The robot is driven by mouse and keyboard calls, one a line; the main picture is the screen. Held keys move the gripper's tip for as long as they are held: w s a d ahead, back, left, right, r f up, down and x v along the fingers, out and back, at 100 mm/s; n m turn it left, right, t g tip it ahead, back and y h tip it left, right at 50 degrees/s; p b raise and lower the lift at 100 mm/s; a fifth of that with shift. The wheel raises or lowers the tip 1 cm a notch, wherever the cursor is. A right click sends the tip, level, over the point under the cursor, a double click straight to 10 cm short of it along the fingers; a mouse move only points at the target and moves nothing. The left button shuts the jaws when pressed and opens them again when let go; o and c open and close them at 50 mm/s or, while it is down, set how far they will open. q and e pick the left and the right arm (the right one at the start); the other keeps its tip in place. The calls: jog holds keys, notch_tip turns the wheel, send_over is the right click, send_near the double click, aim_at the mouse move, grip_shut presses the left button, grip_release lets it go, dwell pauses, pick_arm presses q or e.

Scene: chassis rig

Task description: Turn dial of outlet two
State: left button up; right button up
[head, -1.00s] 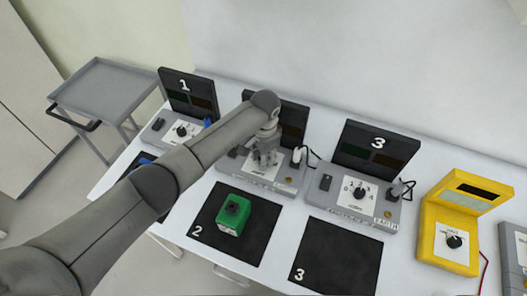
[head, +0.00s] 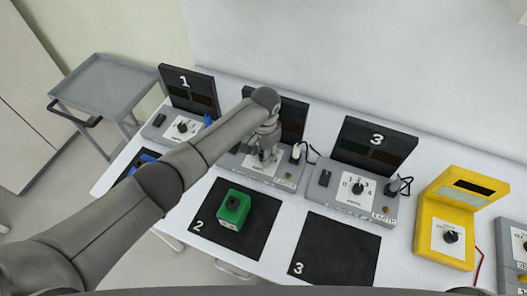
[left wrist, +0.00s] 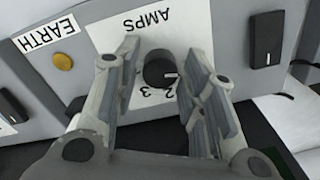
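The outlet two unit (head: 285,175) is the grey box between units 1 and 3, with a dark panel standing behind it, partly covered by my arm. My left gripper (head: 262,155) points down at its front face and hides its dial in the head view. In the left wrist view the black round dial (left wrist: 160,69) sits on a white AMPS plate (left wrist: 147,28). The fingers of my left gripper (left wrist: 162,60) are open, one on each side of the dial, with visible gaps. My right gripper is not in view.
Unit 1 (head: 150,131) stands to the left and unit 3 (head: 325,198) to the right. A plug (head: 296,152) with a cable sits at unit two's right side. A green box (head: 234,207) lies on mat 2 (head: 262,240). A yellow tester (head: 428,241) stands further right.

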pick_arm(q)
jog(key=shift+o, duration=0.3)
jog(key=shift+r, duration=0.2)
notch_tip(320, 180, up, 12)
jog(key=shift+f, duration=0.2)
jog(key=shift+s+d, duration=0.1)
dwell(0.4)
